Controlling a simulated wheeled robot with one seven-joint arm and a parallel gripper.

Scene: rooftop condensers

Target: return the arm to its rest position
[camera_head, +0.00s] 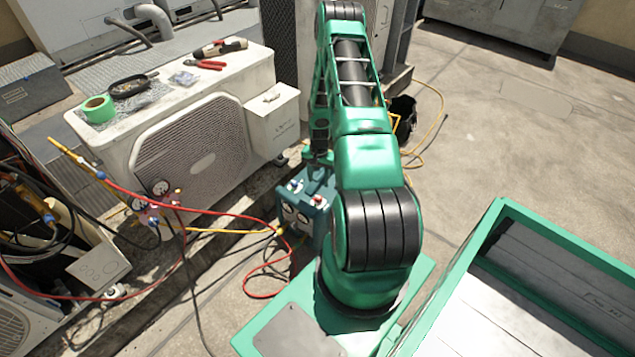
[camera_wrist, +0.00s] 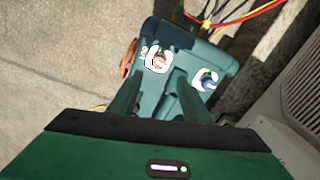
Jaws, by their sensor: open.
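My green arm reaches out from my base and away from me in the head view. Its end bends down above a teal recovery unit (camera_head: 300,212) on the roof floor. My gripper (camera_wrist: 158,78) points down at the unit's top in the wrist view, its two fingers apart with nothing held between them. The unit (camera_wrist: 170,52) has a red knob (camera_wrist: 159,61) and a blue knob (camera_wrist: 208,80) on top. I cannot tell the exact gap between fingertips and unit.
A white condenser (camera_head: 195,150) with tools on top stands left of the arm. Red and yellow hoses run from a gauge manifold (camera_head: 157,207) to the unit. Open concrete (camera_head: 500,130) lies to the right.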

